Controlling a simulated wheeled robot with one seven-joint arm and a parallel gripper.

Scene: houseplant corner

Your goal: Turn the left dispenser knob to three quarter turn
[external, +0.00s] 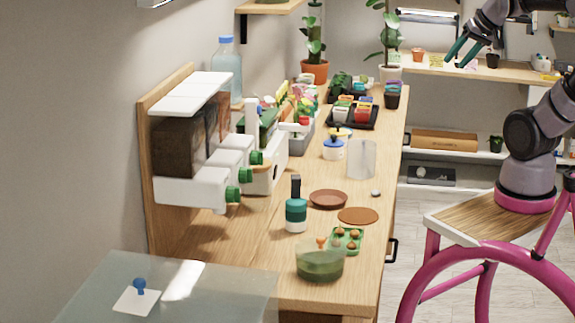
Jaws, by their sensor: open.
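A wall-side dispenser unit (172,190) with white housings and dark-filled clear bins stands at the left of the wooden counter. Several green knobs stick out from its front toward the right. The nearest, leftmost knob (232,193) is at the lower front; another knob (245,175) and a farther knob (256,158) follow behind it. The turn angle of the knobs is too small to read. My gripper (462,54), with teal fingers, is at the upper right, open and empty. It is high and far from the knobs, touching nothing.
The counter (270,250) carries a teal bottle (296,214), saucers (328,199), a green bowl (320,264), a green seed tray (347,239) and a clear cylinder (361,159) between knobs and arm. A glass-like surface (90,290) fills the lower left. Air above the counter front is open.

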